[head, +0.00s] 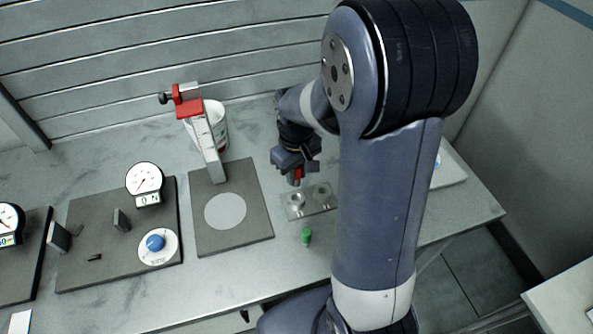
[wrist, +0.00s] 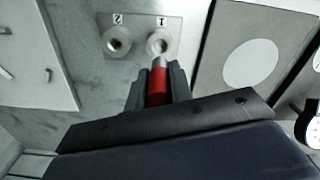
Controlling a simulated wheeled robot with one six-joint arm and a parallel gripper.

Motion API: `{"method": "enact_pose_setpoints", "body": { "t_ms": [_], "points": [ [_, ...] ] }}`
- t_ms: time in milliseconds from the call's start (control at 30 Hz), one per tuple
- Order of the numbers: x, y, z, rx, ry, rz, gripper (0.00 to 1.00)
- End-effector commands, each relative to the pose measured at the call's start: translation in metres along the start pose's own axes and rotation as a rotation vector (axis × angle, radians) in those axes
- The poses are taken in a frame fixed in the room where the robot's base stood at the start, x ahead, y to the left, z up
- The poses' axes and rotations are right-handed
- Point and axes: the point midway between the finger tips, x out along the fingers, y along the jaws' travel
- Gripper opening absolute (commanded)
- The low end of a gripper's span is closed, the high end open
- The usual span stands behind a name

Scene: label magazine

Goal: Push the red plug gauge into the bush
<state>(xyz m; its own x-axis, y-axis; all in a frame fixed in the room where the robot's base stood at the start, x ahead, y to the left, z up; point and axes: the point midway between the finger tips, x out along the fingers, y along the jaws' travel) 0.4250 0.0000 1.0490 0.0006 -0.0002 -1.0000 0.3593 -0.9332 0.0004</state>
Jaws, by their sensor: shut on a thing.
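The red plug gauge (wrist: 160,88) is held between my gripper's two dark fingers. Its bare metal tip points at the bush marked 1 (wrist: 158,43) in the wrist view. The tip overlaps the near rim of that bush; I cannot tell whether it has entered the hole. The bush marked 2 (wrist: 117,42) is beside it on the same metal plate, empty. In the head view my gripper (head: 296,176) is above the back left part of the bush plate (head: 310,212), with the red gauge (head: 297,175) showing under the fingers.
A green plug gauge (head: 306,236) stands in front of the plate. Left of it is a dark board with a pale disc (head: 225,211) and a red-clamped stand (head: 203,130). A white cup (head: 218,120) stands behind. Dial gauge boards (head: 80,262) are further left.

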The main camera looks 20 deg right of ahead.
Motion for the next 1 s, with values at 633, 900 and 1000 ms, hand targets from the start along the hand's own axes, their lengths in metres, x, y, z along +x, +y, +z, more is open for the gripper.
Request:
{"method": "enact_pose_setpoints", "body": {
  "t_ms": [633,900,1000],
  "points": [
    [0.050,0.000,0.000,0.001,0.000,0.000,0.00],
    [0.050,0.000,0.000,0.001,0.000,0.000,0.00],
    [0.049,0.000,0.000,0.001,0.000,0.000,0.00]
  ]
}}
